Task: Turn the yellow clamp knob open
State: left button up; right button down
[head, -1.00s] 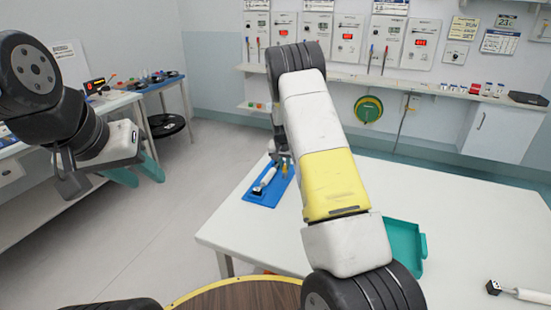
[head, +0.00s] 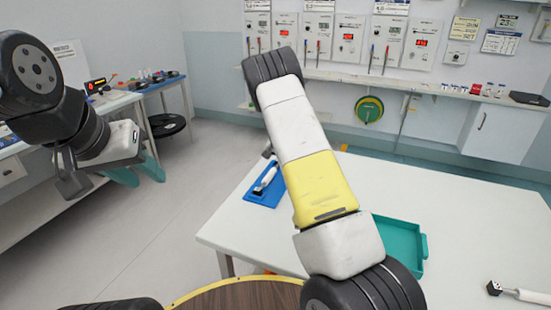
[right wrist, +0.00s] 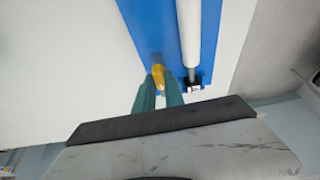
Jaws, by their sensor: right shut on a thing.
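The yellow clamp knob (right wrist: 158,74) shows in the right wrist view, over the blue board (right wrist: 147,22). My right gripper (right wrist: 159,90) has its teal fingers on either side of the knob and is shut on it. How far the knob is turned cannot be told. A white rod-like tool (right wrist: 189,32) lies beside it on the board. In the head view my right arm hides the knob and the right gripper; the blue board (head: 254,196) shows left of the arm. My left gripper (head: 148,179) is open and empty at the left, away from the white table.
The white table (head: 440,210) has a teal tray (head: 399,240) right of my right arm and a white-handled tool (head: 525,295) at its right front. A side bench (head: 110,105) stands at the left. Open floor (head: 165,225) lies between bench and table.

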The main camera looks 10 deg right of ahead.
jog(key=c, duration=1.4)
grip_release()
jog(key=shift+c, duration=0.2)
jog(key=v, duration=0.7)
jog(key=shift+s+r, duration=0.2)
jog(key=shift+r, duration=0.15)
jog(key=shift+a, duration=0.1)
